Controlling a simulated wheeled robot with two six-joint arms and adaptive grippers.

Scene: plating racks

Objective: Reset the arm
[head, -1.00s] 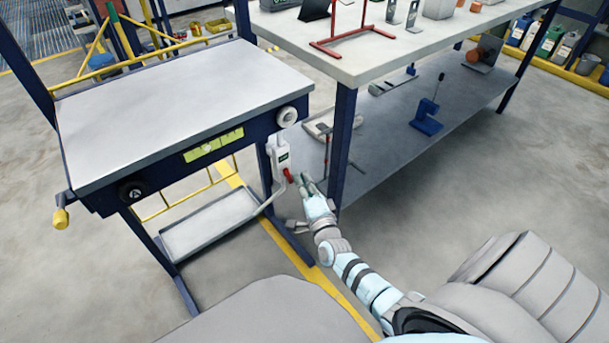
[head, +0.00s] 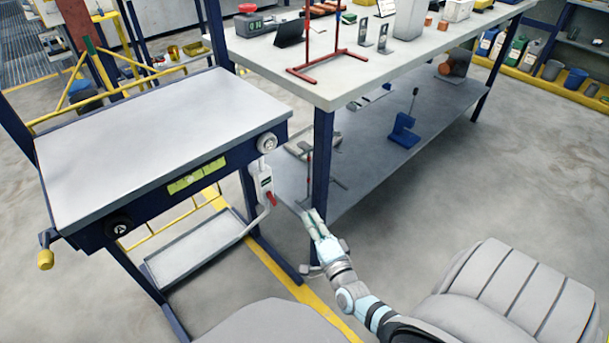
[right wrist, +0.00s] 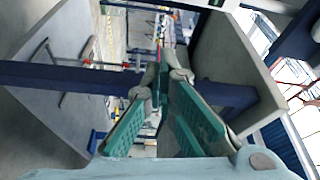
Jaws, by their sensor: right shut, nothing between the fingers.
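My right gripper (head: 312,217) is shut and empty, with its green-padded fingers meeting in the right wrist view (right wrist: 165,75). The control box (head: 263,183) with a red switch (head: 271,198) hangs at the right end of the grey-topped work table (head: 160,140). A gap shows between it and my gripper. My left gripper is not in view.
The tall bench (head: 330,88) carries a red stand (head: 325,60) and several items. A blue device (head: 403,130) is on its lower shelf (head: 370,150). A hand crank (head: 46,255) sticks out at the table's left. The floor (head: 470,190) on the right is open.

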